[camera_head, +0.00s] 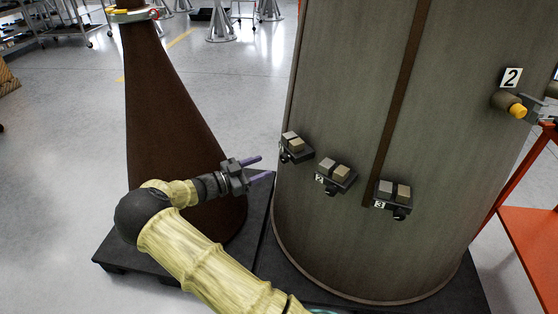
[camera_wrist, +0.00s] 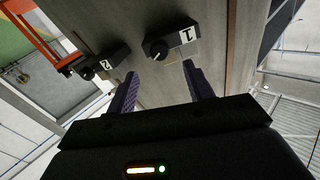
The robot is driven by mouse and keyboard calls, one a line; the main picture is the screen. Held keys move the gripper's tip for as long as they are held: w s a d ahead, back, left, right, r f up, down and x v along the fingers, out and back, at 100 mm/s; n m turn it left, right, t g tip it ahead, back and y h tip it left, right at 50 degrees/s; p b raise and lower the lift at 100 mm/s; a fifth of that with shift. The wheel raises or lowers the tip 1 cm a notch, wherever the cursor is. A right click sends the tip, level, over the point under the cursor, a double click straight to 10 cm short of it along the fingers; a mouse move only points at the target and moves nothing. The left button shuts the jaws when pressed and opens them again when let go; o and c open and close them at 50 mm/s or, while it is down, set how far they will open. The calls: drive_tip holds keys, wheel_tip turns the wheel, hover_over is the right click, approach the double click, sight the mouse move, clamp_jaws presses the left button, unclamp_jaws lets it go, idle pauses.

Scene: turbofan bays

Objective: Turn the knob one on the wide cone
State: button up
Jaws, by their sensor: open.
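The wide cone (camera_head: 335,80) is the big grey-brown body on the right. It carries a row of three small black boxes with lighter blocks on top. The box numbered 1 (camera_head: 297,147) is the leftmost, at the cone's left edge. In the wrist view, black knob one (camera_wrist: 157,50) sits next to the white label 1. My gripper (camera_head: 264,167) is open and empty, left of box one, its purple fingers pointing towards the cone. In the wrist view the fingers (camera_wrist: 161,72) spread to either side below knob one, apparently apart from it.
Boxes 2 (camera_head: 337,175) and 3 (camera_head: 393,197) sit to the right. A narrow brown cone (camera_head: 165,90) stands behind my arm. A yellow-tipped fitting (camera_head: 516,110) and orange frame (camera_head: 535,240) are at the right. Dark platforms lie under both cones.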

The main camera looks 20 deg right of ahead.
sight(282, 159)
drive_tip(key=d, duration=0.7)
drive_tip(key=shift+w+d, duration=0.25)
drive_tip(key=shift+w, duration=0.05)
drive_tip(key=c, duration=1)
